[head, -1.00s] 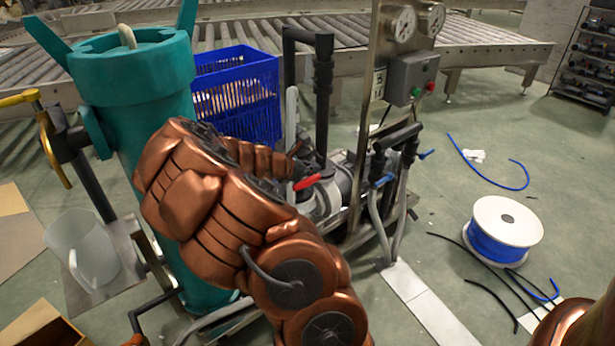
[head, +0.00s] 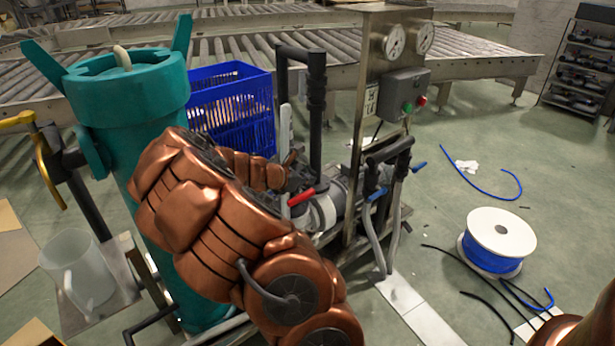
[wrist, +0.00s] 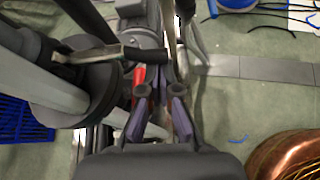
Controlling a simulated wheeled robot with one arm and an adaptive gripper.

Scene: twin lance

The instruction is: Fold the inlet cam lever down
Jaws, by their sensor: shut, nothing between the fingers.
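In the wrist view, a dark round fitting (wrist: 85,88) on a grey pipe carries a metal lever (wrist: 95,53) with a dark grip end, reaching right across the view. I cannot tell for sure that this is the inlet cam lever. My gripper (wrist: 160,100) is shut and empty, just below and right of that grip end; whether it touches is unclear. A red handle (wrist: 139,76) shows beyond the fingers; it also shows in the head view (head: 301,197), beside the pump. In the head view my copper arm hides the fingers and most of the inlet side.
A teal filter vessel (head: 130,95) stands left, with a blue crate (head: 232,110) behind. A gauge post (head: 372,100) with control box (head: 400,92) rises behind the pump. Hoses with blue levers (head: 376,194) stand right of it. A cable spool (head: 495,240) and loose hoses lie right.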

